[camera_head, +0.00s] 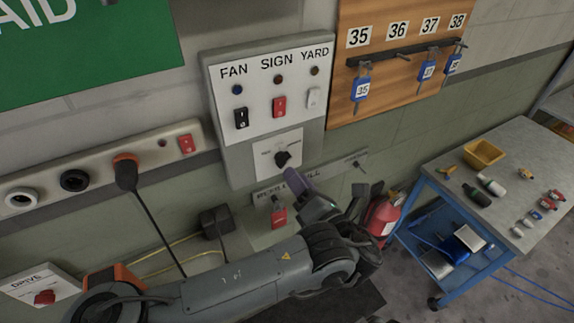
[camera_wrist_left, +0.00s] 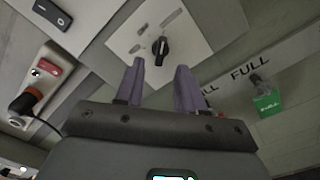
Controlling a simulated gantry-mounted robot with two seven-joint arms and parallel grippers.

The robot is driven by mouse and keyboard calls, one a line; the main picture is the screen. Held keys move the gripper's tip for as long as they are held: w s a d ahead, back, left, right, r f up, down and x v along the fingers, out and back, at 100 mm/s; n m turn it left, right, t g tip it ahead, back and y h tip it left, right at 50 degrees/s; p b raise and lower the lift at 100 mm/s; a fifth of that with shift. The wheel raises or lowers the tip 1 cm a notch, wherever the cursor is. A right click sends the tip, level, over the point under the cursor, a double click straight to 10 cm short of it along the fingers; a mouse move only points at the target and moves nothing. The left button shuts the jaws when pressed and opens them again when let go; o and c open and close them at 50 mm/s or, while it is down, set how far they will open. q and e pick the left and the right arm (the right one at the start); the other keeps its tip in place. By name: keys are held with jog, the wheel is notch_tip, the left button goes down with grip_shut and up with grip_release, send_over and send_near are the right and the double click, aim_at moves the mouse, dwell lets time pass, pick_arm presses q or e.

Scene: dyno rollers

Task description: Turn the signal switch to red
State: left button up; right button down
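A black rotary knob (camera_head: 282,158) sits on a white plate (camera_head: 268,150) below the panel marked FAN, SIGN and YARD. The plate's labels are too small to read. In the left wrist view the knob (camera_wrist_left: 160,47) is just past my left gripper's fingertips, with its pointer roughly upright. My left gripper (camera_head: 291,175) has purple fingers and reaches up toward the knob from below right. In the left wrist view the gripper (camera_wrist_left: 159,68) is open, with an empty gap between the fingers and the knob beyond it. No contact shows. My right gripper is not in view.
Black, red and white rockers (camera_head: 279,107) are above the plate. A socket strip (camera_head: 100,165) with a plugged cable is at left. A red tag (camera_head: 279,215) hangs below the plate. A fire extinguisher (camera_head: 382,215) and blue cart (camera_head: 480,190) stand at right.

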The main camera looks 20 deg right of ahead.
aim_at(285, 163)
pick_arm(q)
jog(key=shift+w+a, duration=0.15)
jog(key=shift+w, duration=1.25)
jog(key=shift+w+a, duration=0.15)
jog(key=shift+w, duration=1.2)
jog(key=shift+c, duration=0.4)
grip_shut()
jog(key=shift+f+n+b, duration=0.15)
jog(key=shift+n+b, duration=0.75)
jog(key=shift+b, duration=0.15)
jog(key=n+b, duration=1.5)
jog(key=b, duration=0.1)
jog(key=shift+a, duration=0.1)
jog(key=shift+n+b, duration=1.15)
jog(key=shift+n, duration=0.25)
jog(key=shift+r+n, duration=0.2)
jog(key=shift+n, duration=0.1)
